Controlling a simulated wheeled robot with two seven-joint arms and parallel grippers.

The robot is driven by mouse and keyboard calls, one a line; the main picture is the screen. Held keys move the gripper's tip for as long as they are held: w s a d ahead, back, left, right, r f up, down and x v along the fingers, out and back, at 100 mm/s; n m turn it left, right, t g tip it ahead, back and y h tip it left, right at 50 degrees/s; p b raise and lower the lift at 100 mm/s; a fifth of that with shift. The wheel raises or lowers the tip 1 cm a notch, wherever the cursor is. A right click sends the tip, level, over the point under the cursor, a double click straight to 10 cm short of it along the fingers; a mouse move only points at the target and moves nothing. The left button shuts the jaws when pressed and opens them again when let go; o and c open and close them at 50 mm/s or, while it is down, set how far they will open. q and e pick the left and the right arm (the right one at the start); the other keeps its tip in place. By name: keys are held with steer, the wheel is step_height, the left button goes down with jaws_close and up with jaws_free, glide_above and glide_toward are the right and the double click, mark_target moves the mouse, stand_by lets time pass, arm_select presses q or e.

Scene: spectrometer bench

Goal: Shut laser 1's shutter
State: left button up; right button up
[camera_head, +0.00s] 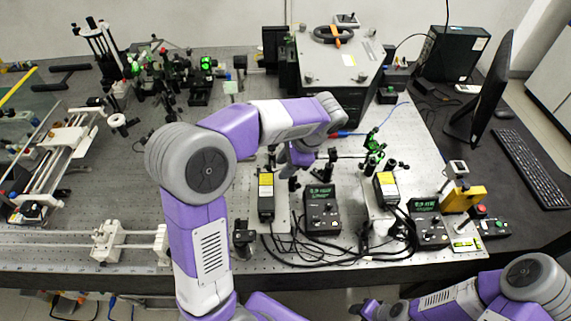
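Two black laser boxes with yellow labels stand on the optical bench, a left one (266,205) and a right one (387,190). I cannot read which is laser 1. Small dark optics stand just beyond the left box, and I cannot make out a shutter among them. My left arm reaches over the bench from the left, with its wrist bent down. My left gripper (288,167) is small in view, beside the far end of the left box; its fingers and any contact are unclear. My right gripper (370,308) is low at the bottom edge, off the bench front, its opening unclear.
Two controllers with green displays, one beside the left laser (322,212) and one at right (428,224), have loose black cables around them. A large grey box (340,75) stands behind. A monitor (486,90) and keyboard (531,165) are at right. Rails (60,245) lie at left.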

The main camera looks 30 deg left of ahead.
mark_target(273, 172)
arm_select(q)
jaws_close()
steer(key=shift+r, duration=0.1)
steer(key=h, duration=0.1)
steer(key=a+t+h, duration=0.1)
steer(key=shift+s+r+t+h, duration=0.3)
steer(key=shift+r, duration=0.05)
steer(key=shift+s+a+r+t+h, duration=0.15)
steer(key=shift+a+t+h, duration=0.15)
steer(key=shift+h, duration=0.3)
steer(key=shift+s+a+r+t+h, duration=0.1)
steer(key=shift+s+a+t+h, duration=0.1)
steer(key=shift+t+h, duration=0.3)
steer(key=shift+s+a+f+t+h+b, duration=0.1)
steer(key=shift+a+t+h+b, duration=0.15)
steer(key=shift+h+b, duration=0.3)
steer(key=shift+s+a+t+h+b, duration=0.15)
steer(key=shift+t+h+b, duration=0.2)
steer(key=shift+h+b, duration=0.2)
steer(key=shift+s+a+n+t+h+b, duration=0.1)
steer(key=shift+a+n+t+h+b, duration=0.2)
steer(key=shift+h+b, duration=0.4)
steer(key=shift+s+a+t+h+b, duration=0.1)
steer(key=shift+t+h+b, duration=0.3)
steer(key=shift+b, duration=0.5)
